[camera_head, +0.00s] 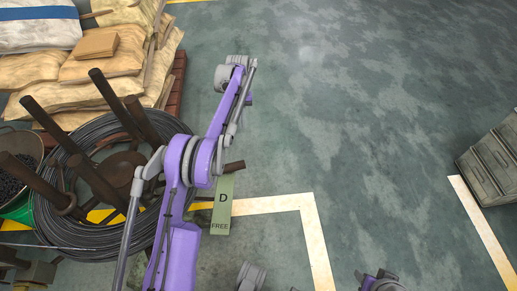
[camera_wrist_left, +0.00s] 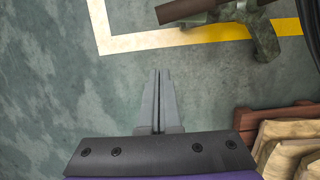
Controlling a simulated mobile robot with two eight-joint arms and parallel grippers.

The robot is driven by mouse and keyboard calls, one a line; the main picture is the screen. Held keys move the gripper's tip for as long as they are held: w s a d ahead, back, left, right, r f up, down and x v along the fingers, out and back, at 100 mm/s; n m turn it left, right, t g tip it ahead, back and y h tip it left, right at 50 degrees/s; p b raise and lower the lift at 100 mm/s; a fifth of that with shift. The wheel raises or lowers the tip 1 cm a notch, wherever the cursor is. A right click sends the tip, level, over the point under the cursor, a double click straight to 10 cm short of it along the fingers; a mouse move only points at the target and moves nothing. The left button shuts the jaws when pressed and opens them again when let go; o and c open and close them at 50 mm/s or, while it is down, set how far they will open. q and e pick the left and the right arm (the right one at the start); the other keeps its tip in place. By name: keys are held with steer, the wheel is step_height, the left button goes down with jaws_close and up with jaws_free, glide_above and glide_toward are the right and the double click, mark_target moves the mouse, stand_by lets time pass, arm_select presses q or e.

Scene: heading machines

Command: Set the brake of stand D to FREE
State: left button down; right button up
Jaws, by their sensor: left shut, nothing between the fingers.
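Stand D is a dark brown spool frame (camera_head: 118,170) with several upright posts, carrying a coil of dark wire (camera_head: 85,240) at the left of the head view. Its green plate (camera_head: 221,208) reads "D" and "FREE". A brown bar (camera_head: 235,166) shows just above the plate, partly behind my left arm. In the left wrist view, a brown bar (camera_wrist_left: 190,9) and a mottled green part (camera_wrist_left: 263,40) show at the top. My left gripper (camera_wrist_left: 158,74) is shut and empty over bare floor, apart from the stand. My right gripper does not show.
Sacks (camera_head: 120,60) are stacked on a red-brown pallet (camera_head: 178,85) at upper left. A green container (camera_head: 18,208) stands at the left edge. Floor lines (camera_head: 312,225) mark a corner. The middle floor is clear.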

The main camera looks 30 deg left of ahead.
arm_select(q)
steer(key=shift+f, duration=0.1)
stand_by(0.3)
steer(key=s+d+f+b, duration=0.2)
steer(key=s+f, duration=0.3)
steer(key=f, duration=0.5)
steer(key=shift+d+f+b, duration=0.4)
steer(key=shift+d, duration=0.15)
steer(key=shift+s, duration=0.15)
